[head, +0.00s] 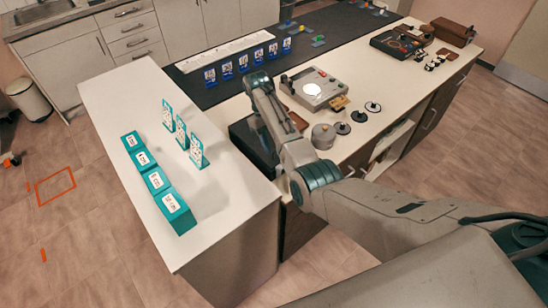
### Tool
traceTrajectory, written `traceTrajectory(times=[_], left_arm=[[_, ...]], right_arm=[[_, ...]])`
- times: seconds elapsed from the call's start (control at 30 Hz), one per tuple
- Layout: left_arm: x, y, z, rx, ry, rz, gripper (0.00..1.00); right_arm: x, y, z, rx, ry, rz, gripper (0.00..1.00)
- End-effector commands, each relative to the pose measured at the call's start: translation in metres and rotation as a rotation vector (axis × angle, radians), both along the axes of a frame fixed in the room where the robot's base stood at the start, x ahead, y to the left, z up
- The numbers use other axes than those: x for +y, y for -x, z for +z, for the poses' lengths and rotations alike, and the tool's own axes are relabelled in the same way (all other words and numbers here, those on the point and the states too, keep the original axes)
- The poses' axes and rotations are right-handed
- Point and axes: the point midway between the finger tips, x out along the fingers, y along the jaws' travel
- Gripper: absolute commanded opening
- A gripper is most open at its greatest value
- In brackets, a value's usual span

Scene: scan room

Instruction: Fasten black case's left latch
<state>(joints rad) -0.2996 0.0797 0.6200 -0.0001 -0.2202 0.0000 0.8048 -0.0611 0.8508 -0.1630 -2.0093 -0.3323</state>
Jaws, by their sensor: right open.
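A black case (248,146) sits at the near left end of the long counter, beside the white table. My right arm passes in front of it and hides much of its right part. The case's latches are too small or hidden to make out, so I cannot tell how the left latch stands. My right gripper (258,82) is at the far end of the arm, above the counter and beyond the case in the picture. It is open, and I see nothing held in it. My left gripper is not in view.
A white table (140,97) at left bears teal boxes (157,181) and upright cards (181,133). Right of my arm are a grey device (313,89), a round pot (323,136) and small dark discs (358,116). A dark mat (330,30) lies behind.

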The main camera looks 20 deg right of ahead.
Motion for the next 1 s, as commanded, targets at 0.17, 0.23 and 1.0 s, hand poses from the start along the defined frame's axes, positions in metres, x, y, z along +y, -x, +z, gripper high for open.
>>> traceTrajectory(times=[0.17,0.23,1.0], left_arm=[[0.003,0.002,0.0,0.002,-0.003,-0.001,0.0],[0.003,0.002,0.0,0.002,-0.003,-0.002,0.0],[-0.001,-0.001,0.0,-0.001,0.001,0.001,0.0]], right_arm=[[-0.002,-0.014,0.015,0.0,-0.001,0.003,0.44],[-0.002,-0.016,0.017,0.001,-0.001,0.003,0.44],[-0.012,0.009,-0.019,-0.053,-0.001,-0.033,0.44]])
